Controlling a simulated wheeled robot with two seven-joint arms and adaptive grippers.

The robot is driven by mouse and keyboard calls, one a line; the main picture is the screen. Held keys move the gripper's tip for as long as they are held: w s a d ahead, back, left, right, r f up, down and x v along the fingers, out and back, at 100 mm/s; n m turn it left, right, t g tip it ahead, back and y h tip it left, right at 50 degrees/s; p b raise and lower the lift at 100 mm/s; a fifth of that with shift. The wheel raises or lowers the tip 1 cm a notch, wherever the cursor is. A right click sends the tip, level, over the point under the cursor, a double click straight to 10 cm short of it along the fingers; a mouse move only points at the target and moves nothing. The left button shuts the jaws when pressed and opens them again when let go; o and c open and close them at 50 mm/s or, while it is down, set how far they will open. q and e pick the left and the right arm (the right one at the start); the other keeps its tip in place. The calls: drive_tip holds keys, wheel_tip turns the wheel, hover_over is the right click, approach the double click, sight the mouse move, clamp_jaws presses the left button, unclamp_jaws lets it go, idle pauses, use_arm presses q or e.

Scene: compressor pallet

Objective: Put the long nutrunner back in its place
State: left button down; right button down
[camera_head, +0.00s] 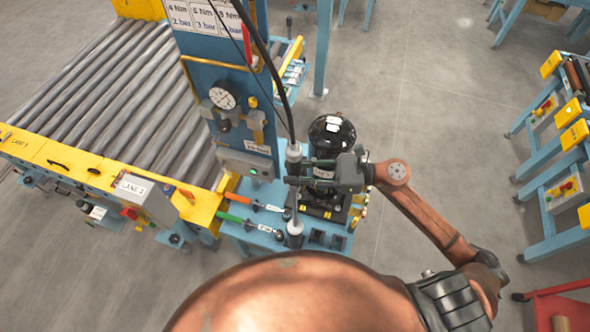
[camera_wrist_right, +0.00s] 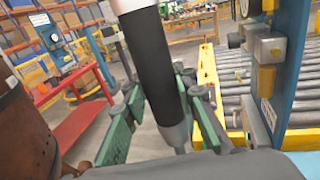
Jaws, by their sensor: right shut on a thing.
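The long nutrunner (camera_head: 294,153) is a slim, upright tool with a grey body. In the right wrist view its black grip (camera_wrist_right: 150,60) runs down between the green fingers. My right gripper (camera_head: 302,181) is shut on it, coming in from the right; it also shows in the wrist view (camera_wrist_right: 165,125). The tool's lower end is just over or in a dark round holder (camera_head: 294,241) on the blue bench; I cannot tell whether it is inside. My left gripper is not in view.
A black compressor (camera_head: 331,138) stands right behind the gripper. A blue column with a gauge (camera_head: 223,95) and a control box (camera_head: 247,163) rises to the left. Orange- and green-handled tools (camera_head: 232,217) lie on the bench (camera_head: 262,245).

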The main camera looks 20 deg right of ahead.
drive_tip(key=shift+f, duration=0.1)
drive_tip(key=c, duration=1.6)
unclamp_jaws()
drive_tip(key=shift+o, duration=0.5)
drive_tip(key=shift+f, duration=0.2)
drive_tip(key=v, duration=1.2)
drive_tip(key=shift+r, duration=0.15)
